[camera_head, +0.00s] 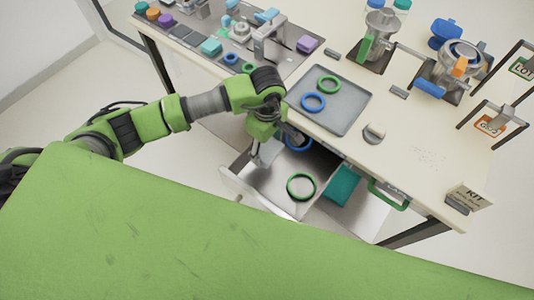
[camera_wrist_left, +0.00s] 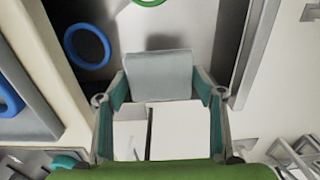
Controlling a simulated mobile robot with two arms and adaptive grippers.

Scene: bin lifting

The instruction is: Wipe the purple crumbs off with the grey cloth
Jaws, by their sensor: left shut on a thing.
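My left gripper (camera_head: 262,152) hangs over the left part of the open drawer. The left wrist view shows its teal-padded fingers shut on a flat grey piece (camera_wrist_left: 158,75), which looks like the grey cloth. It is held above the drawer floor and casts a shadow there. In the head view the cloth is hard to make out beside the gripper. Faint small specks (camera_head: 430,157), likely the crumbs, lie on the right part of the pale tabletop; their purple colour is hard to tell. My right gripper is not in view.
The open drawer (camera_head: 262,190) holds a green ring (camera_head: 301,186) and a blue ring (camera_head: 297,142). A grey tray (camera_head: 345,118) with two rings, a roundish grey item (camera_head: 375,132) and a KIT sign (camera_head: 470,195) stand on the table. Jars and stands are behind.

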